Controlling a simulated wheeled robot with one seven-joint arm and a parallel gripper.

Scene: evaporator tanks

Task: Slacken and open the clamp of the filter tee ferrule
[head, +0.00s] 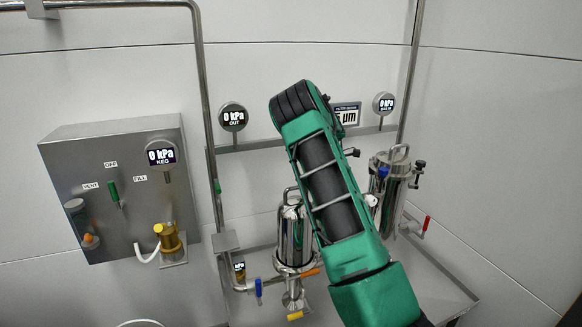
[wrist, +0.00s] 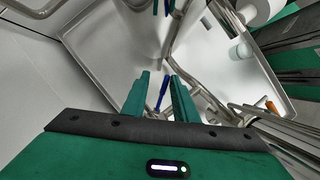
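In the wrist view my gripper (wrist: 159,79) has its two green fingers apart, with a gap between the tips. A blue handle (wrist: 162,92) shows in that gap; I cannot tell whether it lies between the fingers or beyond them. In the head view a steel filter housing (head: 295,238) stands left of my green arm, with pipework below it. A blue handle (head: 258,288) hangs on the pipe at its lower left. I cannot make out the tee ferrule clamp for certain in either view. My gripper is hidden in the head view.
A grey keg panel (head: 120,185) is on the left wall. A vertical pipe (head: 207,120) runs between panel and filter. A steel tray (wrist: 110,45) lies below the pipes.

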